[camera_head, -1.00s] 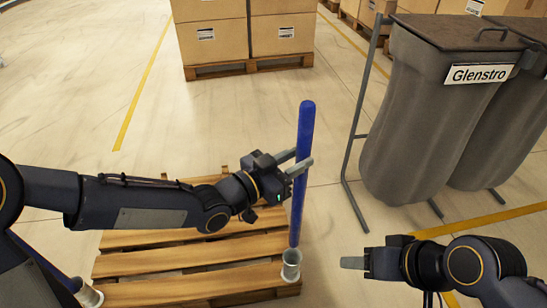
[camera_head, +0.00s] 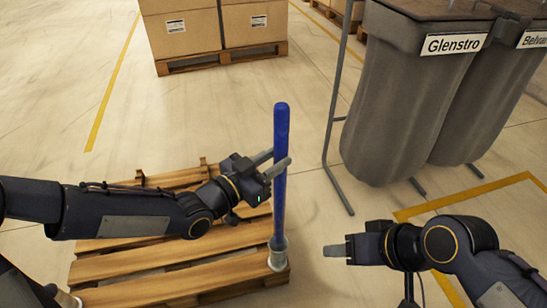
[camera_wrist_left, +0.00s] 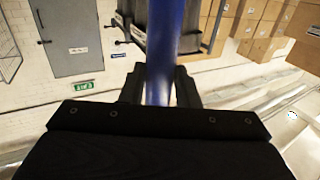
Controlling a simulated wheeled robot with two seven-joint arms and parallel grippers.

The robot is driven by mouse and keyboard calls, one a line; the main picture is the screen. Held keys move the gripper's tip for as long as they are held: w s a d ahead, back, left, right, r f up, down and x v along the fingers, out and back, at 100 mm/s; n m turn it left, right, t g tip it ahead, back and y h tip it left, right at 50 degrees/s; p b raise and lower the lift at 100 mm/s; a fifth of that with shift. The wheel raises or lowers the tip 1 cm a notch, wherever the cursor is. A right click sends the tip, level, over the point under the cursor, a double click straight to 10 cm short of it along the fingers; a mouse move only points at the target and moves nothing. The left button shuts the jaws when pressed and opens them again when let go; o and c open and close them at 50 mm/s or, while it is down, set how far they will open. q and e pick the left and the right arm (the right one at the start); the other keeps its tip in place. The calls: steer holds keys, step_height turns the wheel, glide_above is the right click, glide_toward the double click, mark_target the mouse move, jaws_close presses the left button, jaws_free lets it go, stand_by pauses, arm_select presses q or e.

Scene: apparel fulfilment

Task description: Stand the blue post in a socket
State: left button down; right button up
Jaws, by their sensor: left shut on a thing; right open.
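The blue post (camera_head: 280,130) stands nearly upright at the pallet's right corner. Its lower end is at a pale socket (camera_head: 278,255) and appears to be inside it; the very bottom is hidden by the socket wall. My left gripper (camera_head: 272,165) is shut on the post around its middle. The post also runs up between the fingers in the left wrist view (camera_wrist_left: 165,45). My right gripper (camera_head: 338,250) is to the right of the socket, apart from the post, and empty. The gap between its fingers is hard to see.
The wooden pallet (camera_head: 170,256) lies under my left arm. Another socket (camera_head: 68,299) is at its near left corner. Cartons (camera_head: 183,32) on a pallet stand behind. Grey bins (camera_head: 405,95) labelled Glenstro and another name hang on a metal frame at right. Floor between is clear.

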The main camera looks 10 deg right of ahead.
mark_target(275, 186)
arm_select(q)
steer(key=shift+f+b, duration=2.9)
steer(key=shift+f, duration=1.5)
steer(key=c, duration=1)
jaws_free()
steer(key=shift+f, duration=0.15)
